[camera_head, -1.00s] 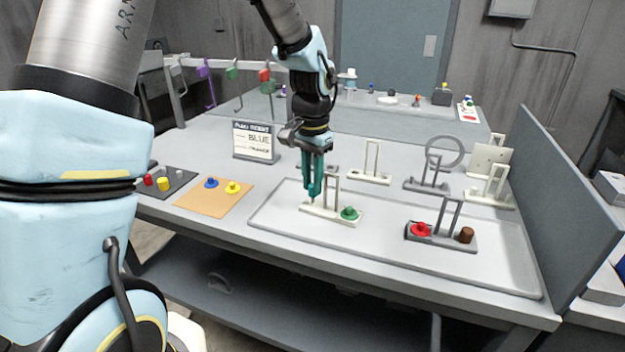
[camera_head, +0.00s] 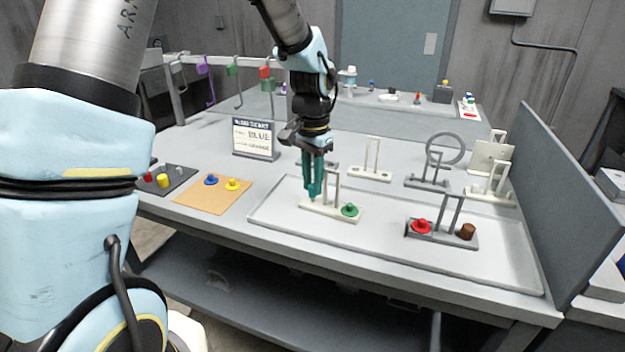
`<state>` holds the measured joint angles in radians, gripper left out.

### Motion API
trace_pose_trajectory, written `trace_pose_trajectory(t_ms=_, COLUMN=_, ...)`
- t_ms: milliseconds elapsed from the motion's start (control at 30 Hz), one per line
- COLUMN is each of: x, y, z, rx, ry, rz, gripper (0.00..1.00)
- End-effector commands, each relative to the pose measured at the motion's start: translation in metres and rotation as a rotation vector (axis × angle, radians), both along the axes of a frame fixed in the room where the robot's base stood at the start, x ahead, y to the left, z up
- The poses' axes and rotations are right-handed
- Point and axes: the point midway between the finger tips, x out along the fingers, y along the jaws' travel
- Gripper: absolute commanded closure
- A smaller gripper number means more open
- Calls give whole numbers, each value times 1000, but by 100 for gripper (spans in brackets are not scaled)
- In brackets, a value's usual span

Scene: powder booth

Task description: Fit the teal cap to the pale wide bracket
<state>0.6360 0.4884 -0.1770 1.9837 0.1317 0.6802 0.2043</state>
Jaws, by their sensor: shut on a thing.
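The pale wide bracket (camera_head: 327,213) lies in the light tray, with an upright frame at its middle and a green round cap (camera_head: 350,210) on its right end. My gripper (camera_head: 313,196) points down at the bracket's left end, its tips at or just above the base. It is shut on a small teal thing, which I take to be the teal cap. The cap is hard to tell apart from the teal fingers, and they hide most of it. I cannot tell whether it touches the bracket's left end.
A grey bracket (camera_head: 440,239) with red and brown caps stands to the right in the tray (camera_head: 385,252). More brackets stand behind. An orange mat (camera_head: 208,203) with blue and yellow caps lies left. A sign (camera_head: 255,140) stands behind. A grey partition (camera_head: 550,205) bounds the right.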

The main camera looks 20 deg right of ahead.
Motion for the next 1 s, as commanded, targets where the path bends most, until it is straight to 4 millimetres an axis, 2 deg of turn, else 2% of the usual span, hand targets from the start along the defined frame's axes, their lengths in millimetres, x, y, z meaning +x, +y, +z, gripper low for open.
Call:
trace_pose_trajectory(t_ms=500, x=0, y=0, z=-13, rx=1, ry=0, rz=0, gripper=100)
trace_pose_trajectory(t_ms=767, x=0, y=0, z=-13, rx=0, ry=0, rz=0, gripper=100)
trace_pose_trajectory(t_ms=800, x=0, y=0, z=-13, rx=0, ry=0, rz=0, gripper=74)
trace_pose_trajectory(t_ms=1000, x=0, y=0, z=-13, rx=0, ry=0, rz=0, gripper=51)
